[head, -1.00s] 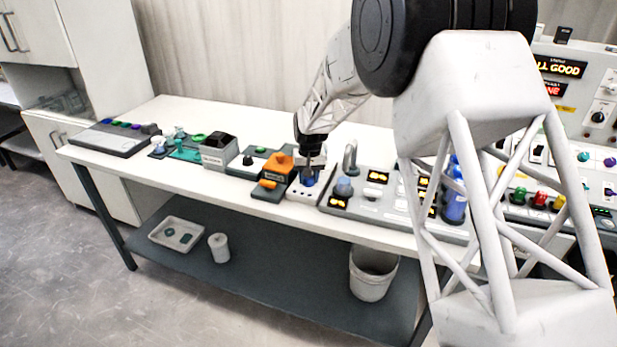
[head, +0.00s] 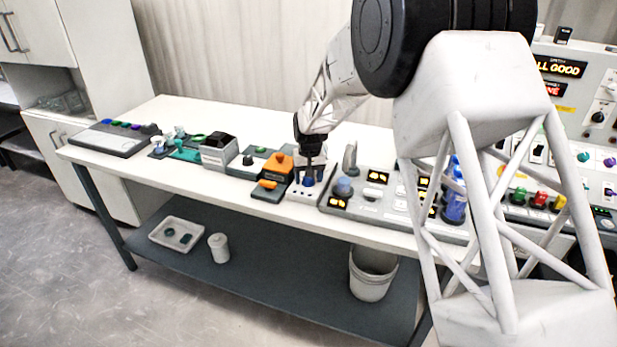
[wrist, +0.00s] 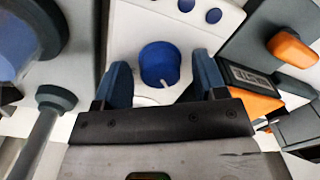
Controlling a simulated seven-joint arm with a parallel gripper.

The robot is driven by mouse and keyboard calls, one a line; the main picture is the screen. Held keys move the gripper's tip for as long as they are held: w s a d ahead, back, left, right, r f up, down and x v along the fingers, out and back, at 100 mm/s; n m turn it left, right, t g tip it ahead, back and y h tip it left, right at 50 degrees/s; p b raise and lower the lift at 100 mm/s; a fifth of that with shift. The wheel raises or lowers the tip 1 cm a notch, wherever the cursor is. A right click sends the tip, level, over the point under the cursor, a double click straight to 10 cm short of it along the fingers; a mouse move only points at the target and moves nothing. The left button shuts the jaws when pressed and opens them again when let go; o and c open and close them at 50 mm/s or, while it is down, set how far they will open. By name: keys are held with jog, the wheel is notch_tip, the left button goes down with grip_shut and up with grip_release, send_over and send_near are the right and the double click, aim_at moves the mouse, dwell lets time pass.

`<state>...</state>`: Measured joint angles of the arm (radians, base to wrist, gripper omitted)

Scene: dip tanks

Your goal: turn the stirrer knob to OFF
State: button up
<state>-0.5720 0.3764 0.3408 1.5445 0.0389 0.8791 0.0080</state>
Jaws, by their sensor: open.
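A round blue knob (wrist: 160,64) sits on a small white panel (wrist: 125,40) with blue buttons. A white pointer mark on the knob is toward the gripper side in the wrist view. No OFF label can be read. In the head view the blue knob (head: 308,182) is on the white box, between an orange device and a grey panel. My gripper (wrist: 160,78) is open, with one blue-grey finger on each side of the knob. A gap shows between the fingers and the knob. In the head view my gripper (head: 310,167) is over the white box.
The orange device (head: 278,165) stands close on the left in the head view. A grey panel (head: 365,205) with lit displays and a grey upright tap-like part (head: 350,158) are close on the right. More small devices line the white table (head: 150,115).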

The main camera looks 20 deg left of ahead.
jog(key=shift+d+r, duration=0.1)
jog(key=shift+r, duration=3.8)
